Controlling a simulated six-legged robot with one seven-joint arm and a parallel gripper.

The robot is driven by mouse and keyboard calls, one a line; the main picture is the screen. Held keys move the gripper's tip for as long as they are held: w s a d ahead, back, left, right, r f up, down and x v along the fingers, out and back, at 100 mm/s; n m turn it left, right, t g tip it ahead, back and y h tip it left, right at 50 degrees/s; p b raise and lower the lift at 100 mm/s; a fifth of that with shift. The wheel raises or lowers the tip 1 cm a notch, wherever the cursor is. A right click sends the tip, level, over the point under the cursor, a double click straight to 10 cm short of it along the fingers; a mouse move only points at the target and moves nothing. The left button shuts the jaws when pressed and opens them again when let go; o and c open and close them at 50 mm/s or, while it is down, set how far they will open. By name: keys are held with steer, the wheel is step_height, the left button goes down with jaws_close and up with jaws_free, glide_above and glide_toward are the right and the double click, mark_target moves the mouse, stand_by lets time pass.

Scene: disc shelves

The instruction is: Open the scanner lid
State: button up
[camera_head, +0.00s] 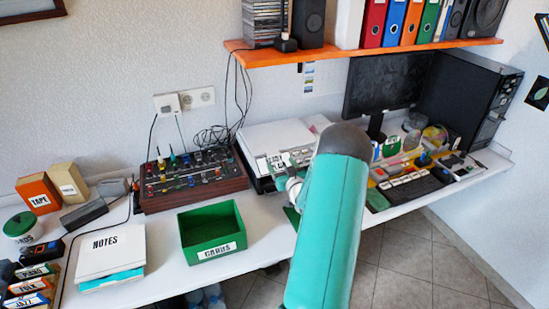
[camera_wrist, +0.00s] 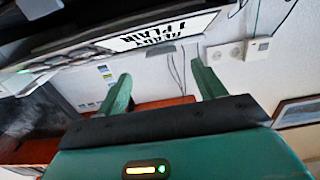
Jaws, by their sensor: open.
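The scanner (camera_head: 272,137) stands on the desk below the orange shelf, with a pale, flat lid that looks closed. Its right front part is hidden behind my teal arm. In the wrist view a white label reading READY 1 PLAIN (camera_wrist: 152,32) sits on a dark edge with grey keys beside it, just beyond my fingers. My gripper (camera_wrist: 160,76) shows two green fingers spread apart with nothing between them. In the head view my gripper is mostly hidden by the arm at the scanner's front, so I cannot tell whether it touches the scanner.
A mixer with knobs (camera_head: 192,178) stands left of the scanner, and a green CARDS box (camera_head: 212,233) in front. A monitor (camera_head: 388,82) and a keyboard (camera_head: 408,187) are to the right. The orange shelf (camera_head: 365,52) overhangs the desk's back. Bare desk shows around the CARDS box.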

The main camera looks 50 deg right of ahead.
mark_target(274, 154)
steer(key=x, duration=0.6)
steer(key=shift+a, duration=0.1)
steer(key=c, duration=1.4)
